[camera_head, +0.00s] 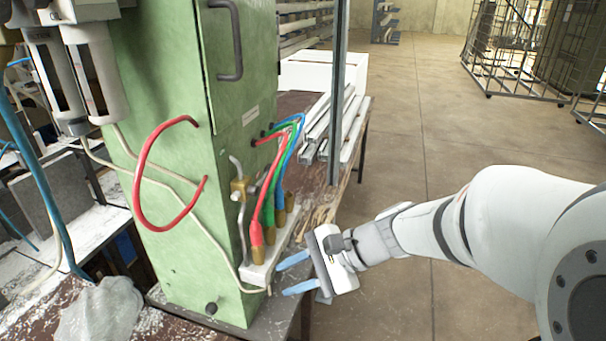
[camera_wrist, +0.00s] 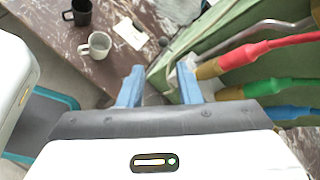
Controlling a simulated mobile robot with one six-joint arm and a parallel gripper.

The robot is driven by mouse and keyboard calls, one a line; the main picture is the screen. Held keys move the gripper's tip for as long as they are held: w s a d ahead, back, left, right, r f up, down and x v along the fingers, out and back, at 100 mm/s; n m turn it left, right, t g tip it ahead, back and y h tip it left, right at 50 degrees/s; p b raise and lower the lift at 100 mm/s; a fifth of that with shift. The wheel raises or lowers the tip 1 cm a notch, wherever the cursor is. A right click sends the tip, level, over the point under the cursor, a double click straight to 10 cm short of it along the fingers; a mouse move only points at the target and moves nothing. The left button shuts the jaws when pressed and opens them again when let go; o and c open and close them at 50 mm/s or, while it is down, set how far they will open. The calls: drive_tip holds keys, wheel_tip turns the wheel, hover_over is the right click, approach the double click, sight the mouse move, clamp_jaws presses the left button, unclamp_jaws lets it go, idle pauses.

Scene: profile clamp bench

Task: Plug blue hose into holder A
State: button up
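The blue hose (camera_head: 283,165) hangs down the side of the green cabinet beside a green hose (camera_head: 268,195) and a red hose (camera_head: 256,218). In the wrist view, the blue hose (camera_wrist: 286,112) is at the right edge, partly cut off. The hoses end at brass fittings (camera_head: 270,247) on a pale block (camera_head: 259,272); which holder is A is not readable. My gripper (camera_head: 281,280) is open and empty, its blue fingers beside the block's near end. In the wrist view, the gripper (camera_wrist: 160,66) is apart from the hoses, which lie to its right.
The green cabinet (camera_head: 170,255) stands close to the left of my gripper. A red hose loop (camera_head: 140,180) is on its front. A black mug (camera_wrist: 79,12), a white mug (camera_wrist: 98,45) and a white card (camera_wrist: 132,34) lie on the tabletop. Open floor (camera_head: 430,120) lies to the right.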

drive_tip(key=w+a+r+m+t+y, duration=0.1)
drive_tip(key=w+r+m+t+y, duration=0.15)
drive_tip(key=w+m, duration=0.4)
drive_tip(key=m+t, duration=0.7)
drive_tip(key=m, duration=0.1)
approach(282, 196)
drive_tip(key=x, duration=0.3)
drive_tip(key=shift+y, duration=0.35)
drive_tip(key=p+x, duration=0.1)
drive_tip(key=x, duration=0.3)
drive_tip(key=p+x, duration=0.2)
drive_tip(key=x, duration=0.1)
drive_tip(key=shift+w+a+f, duration=0.2)
drive_tip(key=shift+w+a, duration=0.05)
drive_tip(key=shift+w, duration=0.1)
drive_tip(key=shift+c, duration=0.5)
clamp_jaws()
drive_tip(key=shift+c, duration=1.1)
unclamp_jaws()
clamp_jaws()
